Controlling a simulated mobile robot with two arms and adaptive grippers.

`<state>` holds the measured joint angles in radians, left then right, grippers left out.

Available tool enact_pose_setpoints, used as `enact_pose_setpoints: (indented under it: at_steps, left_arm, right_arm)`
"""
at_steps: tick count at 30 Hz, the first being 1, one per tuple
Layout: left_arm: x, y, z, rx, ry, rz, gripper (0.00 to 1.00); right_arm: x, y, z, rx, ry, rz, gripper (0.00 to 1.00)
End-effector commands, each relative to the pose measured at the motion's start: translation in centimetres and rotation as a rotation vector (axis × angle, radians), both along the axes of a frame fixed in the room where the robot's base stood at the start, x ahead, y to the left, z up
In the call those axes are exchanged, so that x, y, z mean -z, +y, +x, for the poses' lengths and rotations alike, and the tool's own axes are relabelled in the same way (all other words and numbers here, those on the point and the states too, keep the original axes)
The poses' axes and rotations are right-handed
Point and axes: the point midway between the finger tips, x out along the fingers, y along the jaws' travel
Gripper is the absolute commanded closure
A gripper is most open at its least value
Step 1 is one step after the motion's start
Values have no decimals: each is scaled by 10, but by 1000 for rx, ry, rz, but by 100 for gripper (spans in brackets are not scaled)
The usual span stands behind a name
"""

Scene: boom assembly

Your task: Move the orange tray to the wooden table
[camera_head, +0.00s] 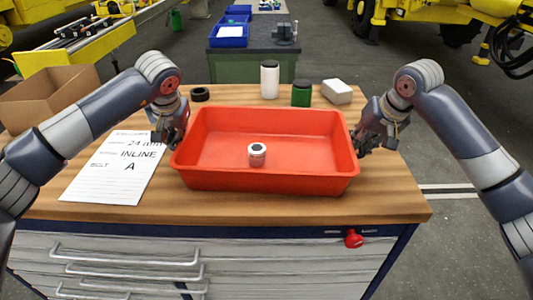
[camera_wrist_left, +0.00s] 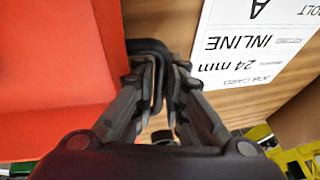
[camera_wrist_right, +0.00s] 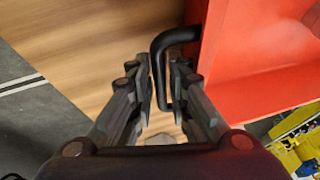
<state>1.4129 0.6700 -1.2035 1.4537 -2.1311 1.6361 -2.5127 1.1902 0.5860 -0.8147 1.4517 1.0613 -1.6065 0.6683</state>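The orange tray (camera_head: 265,183), red-orange in the picture, rests on the wooden table (camera_head: 250,208). My right gripper (camera_head: 365,148) is at the right end. Its fingers straddle the other black handle (camera_wrist_right: 163,75), with a small gap visible beside the bar. The tray wall also shows in the left wrist view (camera_wrist_left: 60,60) and right wrist view (camera_wrist_right: 250,60).
A paper card (camera_head: 112,170) lies left of the tray, near a cardboard box (camera_head: 50,95). Behind the tray are a white bottle (camera_head: 270,80), a green jar (camera_head: 301,94), a white block (camera_head: 337,91) and a black ring (camera_head: 200,94). Another bench (camera_head: 252,66) stands beyond.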

Motion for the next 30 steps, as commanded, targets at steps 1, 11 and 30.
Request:
enact_pose_setpoints:
  at_steps: [1, 11, 30]
  left_arm:
    - [0, 0, 0, 0, 0, 0, 100]
    - [-2, 0, 0, 1, -3, -1, 100]
    - [-39, 0, 0, 1, -2, -1, 100]
  right_arm:
    - [0, 0, 0, 0, 0, 0, 100]
    - [-2, 0, 0, 0, -3, 1, 100]
    - [-40, 0, 0, 0, -3, 1, 100]
